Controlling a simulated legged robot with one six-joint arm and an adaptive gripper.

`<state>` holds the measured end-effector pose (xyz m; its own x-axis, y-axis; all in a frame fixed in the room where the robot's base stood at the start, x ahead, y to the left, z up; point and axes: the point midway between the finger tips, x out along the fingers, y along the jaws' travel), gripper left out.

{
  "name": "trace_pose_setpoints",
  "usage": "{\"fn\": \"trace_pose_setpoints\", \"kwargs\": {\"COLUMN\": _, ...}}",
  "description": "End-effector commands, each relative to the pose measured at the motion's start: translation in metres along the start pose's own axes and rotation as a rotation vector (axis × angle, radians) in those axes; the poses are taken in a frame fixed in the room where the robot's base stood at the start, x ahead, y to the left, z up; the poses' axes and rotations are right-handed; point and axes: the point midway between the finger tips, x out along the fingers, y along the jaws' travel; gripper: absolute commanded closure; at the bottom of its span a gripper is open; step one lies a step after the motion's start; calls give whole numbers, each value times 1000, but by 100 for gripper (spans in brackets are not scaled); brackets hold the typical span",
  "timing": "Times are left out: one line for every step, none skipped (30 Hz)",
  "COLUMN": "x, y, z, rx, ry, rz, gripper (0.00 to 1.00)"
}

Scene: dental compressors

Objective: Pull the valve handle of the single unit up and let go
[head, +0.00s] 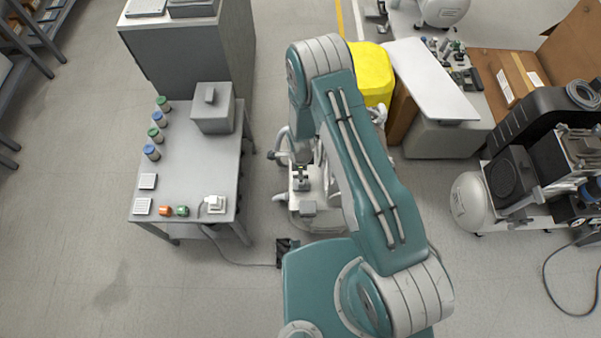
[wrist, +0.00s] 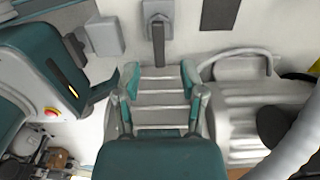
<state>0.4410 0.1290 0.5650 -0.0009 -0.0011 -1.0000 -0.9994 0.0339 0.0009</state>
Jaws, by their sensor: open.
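The valve handle (wrist: 158,45) is a dark grey lever on a light grey square mount (wrist: 158,9) at the top middle of the wrist view. It points down the picture toward the gap between my fingertips. My gripper (wrist: 159,78) is open, with its two teal-tipped fingers apart and nothing visibly held. The handle's lower end appears just above the gap, and I cannot tell the depth between them. In the head view, the single unit (head: 308,208) shows as a pale body partly hidden behind my arm. My gripper is hard to make out there.
A grey table (head: 200,135) with jars, small blocks and a grey box (head: 212,108) stands left. A yellow container (head: 372,75) and a white-topped cabinet (head: 430,80) stand behind my arm. A larger compressor (head: 530,175) is at right. Floor at lower left is clear.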

Motion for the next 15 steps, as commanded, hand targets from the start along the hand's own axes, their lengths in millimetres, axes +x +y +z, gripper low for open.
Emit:
{"fn": "trace_pose_setpoints", "kwargs": {"x": -11, "y": -1, "z": 0, "rx": 0, "ry": -1, "rz": -3, "gripper": 47}}
{"fn": "trace_pose_setpoints", "kwargs": {"x": -17, "y": -1, "z": 0, "rx": 0, "ry": -1, "rz": -4, "gripper": 47}}
{"fn": "trace_pose_setpoints", "kwargs": {"x": -24, "y": -1, "z": 0, "rx": 0, "ry": -1, "rz": -4, "gripper": 47}}
{"fn": "trace_pose_setpoints", "kwargs": {"x": -30, "y": -1, "z": 0, "rx": 0, "ry": -1, "rz": -3, "gripper": 47}}
{"fn": "trace_pose_setpoints", "kwargs": {"x": -35, "y": -2, "z": 0, "rx": 0, "ry": -1, "rz": -3, "gripper": 47}}
{"fn": "trace_pose_setpoints", "kwargs": {"x": -42, "y": -1, "z": 0, "rx": 0, "ry": -1, "rz": -3, "gripper": 47}}
{"fn": "trace_pose_setpoints", "kwargs": {"x": -47, "y": -1, "z": 0, "rx": 0, "ry": -1, "rz": -3, "gripper": 47}}
{"fn": "trace_pose_setpoints", "kwargs": {"x": -52, "y": -1, "z": 0, "rx": 0, "ry": -1, "rz": -3, "gripper": 47}}
{"fn": "trace_pose_setpoints", "kwargs": {"x": -58, "y": -1, "z": 0, "rx": 0, "ry": -1, "rz": -3, "gripper": 47}}
{"fn": "trace_pose_setpoints", "kwargs": {"x": -62, "y": -1, "z": 0, "rx": 0, "ry": 0, "rz": -2, "gripper": 47}}
{"fn": "trace_pose_setpoints", "kwargs": {"x": -65, "y": -1, "z": 0, "rx": 0, "ry": 0, "rz": -1, "gripper": 47}}
{"fn": "trace_pose_setpoints", "kwargs": {"x": -70, "y": -1, "z": 0, "rx": 0, "ry": 0, "rz": -2, "gripper": 47}}
{"fn": "trace_pose_setpoints", "kwargs": {"x": -72, "y": -1, "z": 0, "rx": 0, "ry": 0, "rz": -2, "gripper": 47}}
{"fn": "trace_pose_setpoints", "kwargs": {"x": -74, "y": -1, "z": 0, "rx": 0, "ry": 0, "rz": -1, "gripper": 47}}
{"fn": "trace_pose_setpoints", "kwargs": {"x": -76, "y": -1, "z": 0, "rx": 0, "ry": 0, "rz": -1, "gripper": 47}}
